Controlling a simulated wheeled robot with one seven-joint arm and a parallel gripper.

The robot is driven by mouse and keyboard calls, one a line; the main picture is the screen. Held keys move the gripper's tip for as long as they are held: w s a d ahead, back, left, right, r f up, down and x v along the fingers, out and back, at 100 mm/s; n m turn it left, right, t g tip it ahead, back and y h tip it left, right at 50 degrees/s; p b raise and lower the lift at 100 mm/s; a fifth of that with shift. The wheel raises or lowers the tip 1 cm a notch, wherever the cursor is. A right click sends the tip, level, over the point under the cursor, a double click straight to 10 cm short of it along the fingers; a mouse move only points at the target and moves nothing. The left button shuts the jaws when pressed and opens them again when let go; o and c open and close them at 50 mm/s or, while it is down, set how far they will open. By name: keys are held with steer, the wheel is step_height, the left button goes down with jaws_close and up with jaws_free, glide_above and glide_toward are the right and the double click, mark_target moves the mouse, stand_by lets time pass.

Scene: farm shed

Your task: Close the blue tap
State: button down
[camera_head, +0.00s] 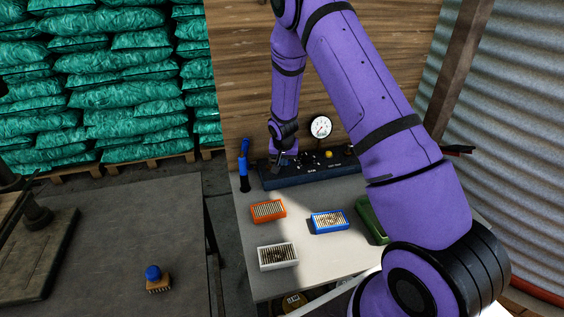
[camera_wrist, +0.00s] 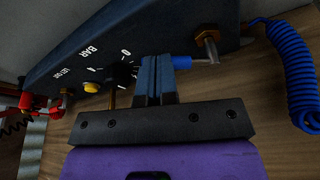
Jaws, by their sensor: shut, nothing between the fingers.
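The blue tap (camera_wrist: 205,62) shows in the wrist view as a short blue lever beside a brass fitting at the right end of the dark blue panel (camera_wrist: 150,30). The lever lies roughly sideways, with its left end close against the fingers. I cannot tell whether they touch. My gripper (camera_wrist: 157,62) is shut and empty, its fingertips in front of the panel. In the head view my gripper (camera_head: 276,164) is at the left part of the panel (camera_head: 335,172), and it hides the blue tap there.
A blue coiled hose (camera_wrist: 292,75) hangs at the right, and a red tap (camera_wrist: 35,103) is at the left. A yellow button (camera_wrist: 91,87) and black knob are between. A pressure gauge (camera_head: 320,127) stands above the panel. Orange (camera_head: 268,211), blue (camera_head: 329,221) and white (camera_head: 277,257) trays lie in front.

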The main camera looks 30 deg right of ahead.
steer(key=shift+w+d+n+y, duration=0.2)
steer(key=shift+w+d+n, duration=0.15)
steer(key=shift+n, duration=0.35)
steer(key=shift+w+d+n+y, duration=0.2)
steer(key=shift+d+n, duration=0.1)
steer(key=shift+n, duration=0.4)
steer(key=shift+w+d, duration=0.1)
steer(key=shift+w, duration=0.05)
steer(key=shift+w+d, duration=0.15)
